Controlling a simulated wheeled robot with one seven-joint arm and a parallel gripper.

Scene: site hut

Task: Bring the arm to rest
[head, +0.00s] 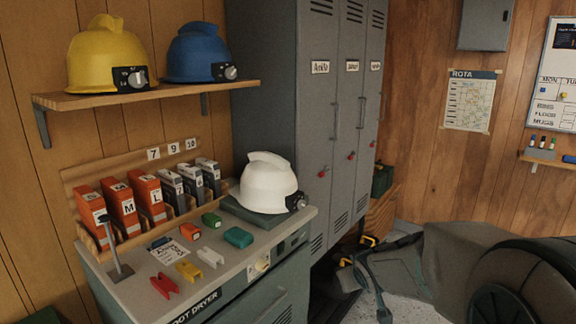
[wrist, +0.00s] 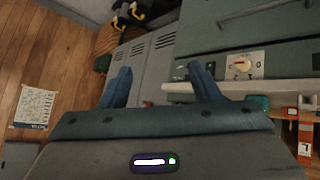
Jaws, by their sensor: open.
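My gripper (wrist: 160,72) is open in the wrist view. Its two blue-grey fingers stand well apart, with nothing between them. Grey locker doors and the floor show beyond the fingers. In the head view my arm reaches in from the lower right, and the gripper hangs in front of the lockers' lower part, right of the boot dryer cabinet (head: 230,296). It appears clear of the cabinet top, though the exact gap cannot be told.
A white helmet (head: 268,184) sits on the cabinet top, beside orange and grey boxes and small coloured clips. Yellow (head: 106,58) and blue (head: 198,52) helmets stand on a wall shelf (head: 150,95). Grey lockers (head: 335,120) rise behind. The upper middle space before the wood wall looks clear.

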